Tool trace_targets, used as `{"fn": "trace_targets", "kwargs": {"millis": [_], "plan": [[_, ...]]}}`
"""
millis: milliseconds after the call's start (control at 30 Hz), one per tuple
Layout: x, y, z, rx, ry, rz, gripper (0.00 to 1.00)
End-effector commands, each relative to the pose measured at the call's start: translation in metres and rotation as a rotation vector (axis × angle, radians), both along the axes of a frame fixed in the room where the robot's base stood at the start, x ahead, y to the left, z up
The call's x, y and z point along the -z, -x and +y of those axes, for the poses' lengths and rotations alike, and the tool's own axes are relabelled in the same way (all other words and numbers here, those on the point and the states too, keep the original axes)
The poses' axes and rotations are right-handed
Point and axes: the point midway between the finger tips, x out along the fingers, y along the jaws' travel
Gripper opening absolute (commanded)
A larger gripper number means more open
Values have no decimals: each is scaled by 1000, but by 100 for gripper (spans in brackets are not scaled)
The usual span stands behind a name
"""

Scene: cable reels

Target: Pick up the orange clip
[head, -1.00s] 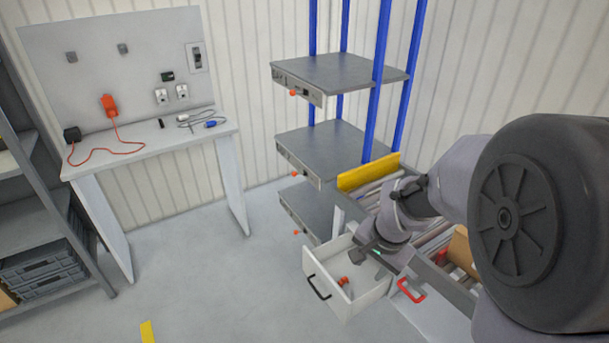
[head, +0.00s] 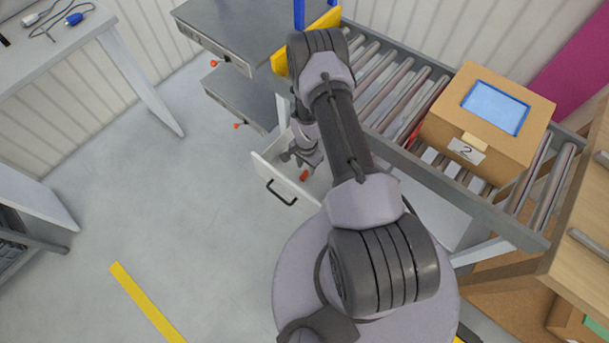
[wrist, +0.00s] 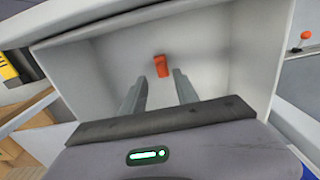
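The orange clip (head: 304,175) lies in the open white drawer (head: 268,179) under the conveyor. In the wrist view the clip (wrist: 161,67) rests on the drawer floor, small and upright in the picture. My gripper (head: 300,163) is over the drawer, close to the clip. In the wrist view my gripper (wrist: 159,77) has its two fingers apart, pointing at the clip, with empty space between them. The clip appears just beyond the fingertips, roughly centred; I cannot tell the exact height gap.
The drawer walls (wrist: 92,75) surround the fingers on several sides. A roller conveyor (head: 395,90) runs beside the drawer and carries a cardboard box (head: 485,130). Grey shelves (head: 235,40) with a blue post stand behind.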

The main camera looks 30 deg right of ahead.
Motion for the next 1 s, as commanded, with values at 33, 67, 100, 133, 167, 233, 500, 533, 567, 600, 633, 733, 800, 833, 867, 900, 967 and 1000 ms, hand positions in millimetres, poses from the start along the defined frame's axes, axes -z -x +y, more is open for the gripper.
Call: {"fn": "trace_targets", "kwargs": {"millis": [33, 67, 100, 133, 167, 233, 500, 533, 567, 600, 633, 733, 800, 833, 867, 900, 967, 1000], "plan": [[5, 0, 0, 0, 0, 0, 36], [7, 0, 0, 0, 0, 0, 36], [11, -1, 0, 0, 0, 0, 36], [16, -1, 1, -1, 0, 0, 36], [21, -1, 1, -1, 0, 0, 36], [37, -1, 2, -1, 0, 0, 36], [54, -1, 2, -1, 0, 0, 36], [54, -2, 2, -1, 0, 0, 36], [54, -1, 2, -1, 0, 0, 32], [54, -1, 2, -1, 0, 0, 25], [54, -1, 2, -1, 0, 0, 19], [54, -1, 2, -1, 0, 0, 0], [54, -1, 2, -1, 0, 0, 0], [54, -1, 2, -1, 0, 0, 0], [54, -1, 2, -1, 0, 0, 0], [54, -1, 2, -1, 0, 0, 0], [54, -1, 2, -1, 0, 0, 0], [53, -2, 2, -1, 0, 0, 0]]}}
